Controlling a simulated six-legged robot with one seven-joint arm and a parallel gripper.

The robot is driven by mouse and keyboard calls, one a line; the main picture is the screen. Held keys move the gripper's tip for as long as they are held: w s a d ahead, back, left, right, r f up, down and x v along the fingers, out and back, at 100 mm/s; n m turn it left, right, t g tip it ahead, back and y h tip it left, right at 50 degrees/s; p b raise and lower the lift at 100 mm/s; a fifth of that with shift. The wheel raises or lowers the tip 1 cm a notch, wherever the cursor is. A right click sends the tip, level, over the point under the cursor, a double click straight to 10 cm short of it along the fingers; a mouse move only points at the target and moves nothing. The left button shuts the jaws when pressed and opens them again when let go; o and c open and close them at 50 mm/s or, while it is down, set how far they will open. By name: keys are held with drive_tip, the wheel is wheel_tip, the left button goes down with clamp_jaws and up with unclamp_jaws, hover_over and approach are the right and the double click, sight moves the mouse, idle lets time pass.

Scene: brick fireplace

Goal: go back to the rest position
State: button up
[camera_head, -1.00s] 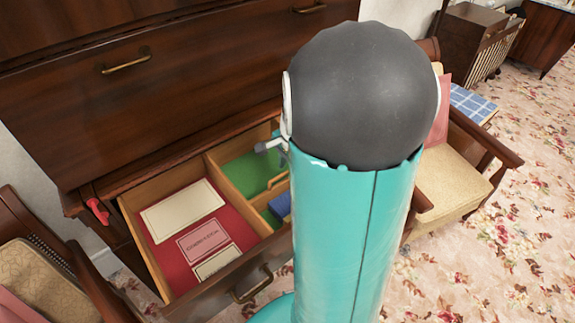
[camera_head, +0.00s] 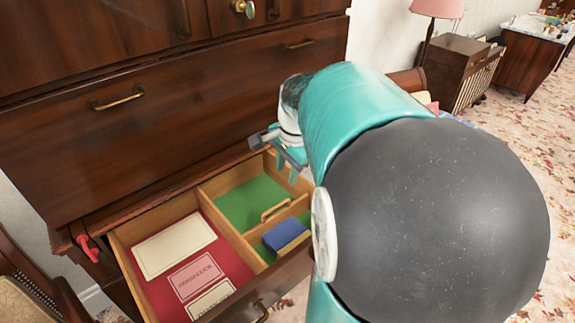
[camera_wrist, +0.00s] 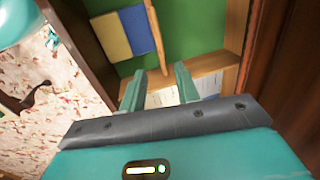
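My gripper (camera_head: 282,152) is above the open drawer (camera_head: 239,243), near its back right part, in the head view. In the wrist view the two fingers of my gripper (camera_wrist: 159,80) stand apart with nothing held between them. My teal arm with its large dark joint covers the right part of the head view and hides the drawer's right end.
The drawer holds cream and pink cards on red lining, a green compartment (camera_head: 240,205), and a blue box (camera_head: 285,232) beside a yellow one. A dark wooden cabinet (camera_head: 170,75) rises behind. A red object (camera_head: 88,247) sits at the drawer's left.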

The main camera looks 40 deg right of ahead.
drive_tip(key=shift+s+r, duration=0.1)
drive_tip(key=shift+r, duration=0.4)
